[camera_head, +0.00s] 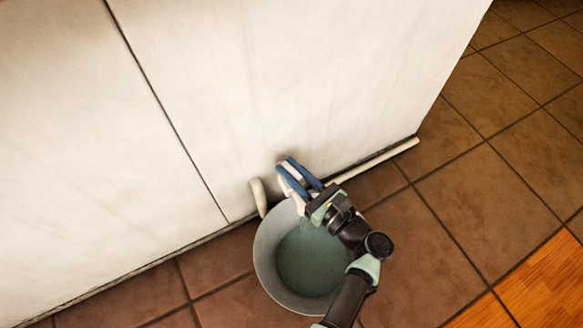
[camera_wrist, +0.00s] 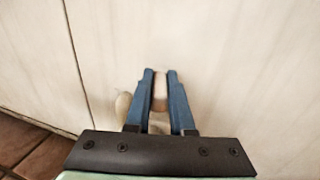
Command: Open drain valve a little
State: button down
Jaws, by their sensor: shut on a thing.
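My gripper (camera_head: 291,172) is at the white cabinet wall, above the back rim of a bucket. In the wrist view its two blue fingers (camera_wrist: 159,76) are closed on a pale, cream-coloured part (camera_wrist: 159,99), which looks like the drain valve's handle. The fingers hide much of it, and its exact angle cannot be told. A cream drain pipe (camera_head: 258,196) curves down from the wall just left of my gripper. It also shows beside the left finger in the wrist view (camera_wrist: 122,105).
A grey bucket (camera_head: 266,247) with greenish water (camera_head: 311,260) stands on the brown tiles below my gripper and arm. Tiled floor (camera_head: 470,215) to the right is clear.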

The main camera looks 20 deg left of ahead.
jog(key=c, duration=0.8)
grip_release()
jog(key=shift+d, duration=0.1)
jog(key=shift+p+v, duration=2.45)
jog(key=shift+v, duration=3.95)
